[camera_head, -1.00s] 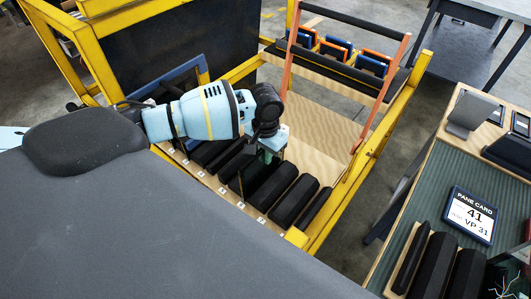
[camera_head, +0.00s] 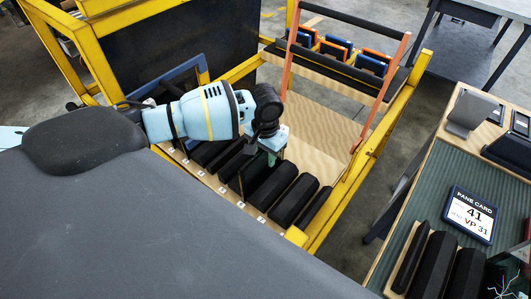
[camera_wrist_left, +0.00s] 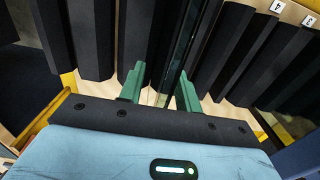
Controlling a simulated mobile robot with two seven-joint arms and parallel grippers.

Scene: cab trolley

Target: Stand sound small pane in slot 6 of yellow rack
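My left gripper (camera_head: 270,155) is low over the front row of black padded slots of the yellow rack (camera_head: 345,205). In the left wrist view its two green fingers (camera_wrist_left: 159,92) stand apart. A thin dark glass pane (camera_wrist_left: 188,48) shows nearly edge-on between and beyond them, upright among the black pads. It looks closer to the right finger; I cannot tell whether they touch. Labels 4 and 3 show to the pane's right; its own slot number is hidden. The pane is hard to make out in the head view. My right gripper is not in view.
An orange upright frame (camera_head: 287,60) stands on the rack. Blue and orange pieces (camera_head: 372,62) sit in the rear row. At right, a green-topped table (camera_head: 440,185) carries a pane card (camera_head: 471,214) reading 41, VP 31, and more black pads (camera_head: 435,262).

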